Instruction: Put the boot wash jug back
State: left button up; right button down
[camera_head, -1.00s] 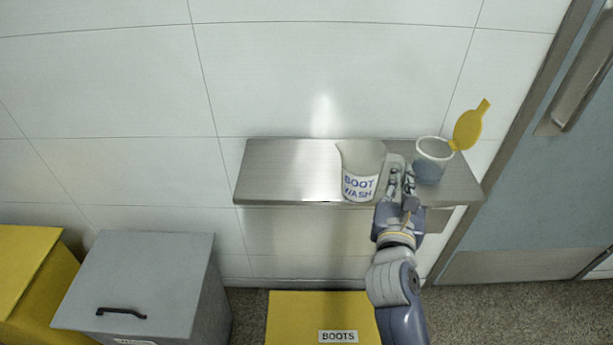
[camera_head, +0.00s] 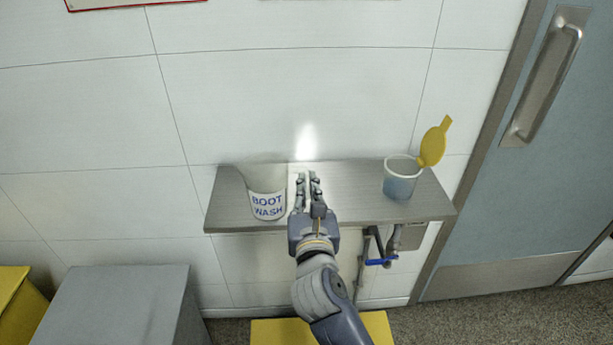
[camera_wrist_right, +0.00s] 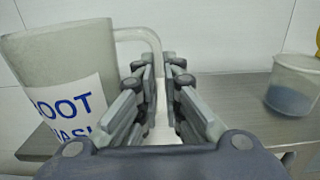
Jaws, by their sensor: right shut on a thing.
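The boot wash jug (camera_head: 267,205) is a pale jug with a blue BOOT WASH label, upright at the left part of the steel shelf (camera_head: 345,206). It also shows in the right wrist view (camera_wrist_right: 62,65), with its handle on the gripper side. My right gripper (camera_head: 308,178) is shut on the jug's handle, to the right of the jug's body. Its fingers (camera_wrist_right: 160,95) close around the handle in the wrist view. I cannot tell whether the jug's base touches the shelf. My left gripper is not in view.
A blue-handled valve (camera_head: 381,262) is under the shelf. A grey bin (camera_head: 115,305) is at lower left. A blue-grey door (camera_head: 545,180) is at right.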

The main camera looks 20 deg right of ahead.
jog(key=w+d, duration=0.1)
jog(key=w, duration=0.1)
jog(key=w+d, duration=0.1)
jog(key=w, duration=0.2)
jog(key=w+d, duration=0.1)
jog(key=w, duration=0.2)
jog(key=shift+w+f+p, duration=0.15)
jog(key=shift+f+p, duration=0.2)
jog(key=shift+p, duration=0.05)
jog(key=shift+f+b, duration=0.3)
jog(key=shift+f, duration=1.5)
jog(key=shift+f, duration=0.15)
jog(key=c, duration=1.8)
grip_release()
jog(key=shift+o, duration=0.2)
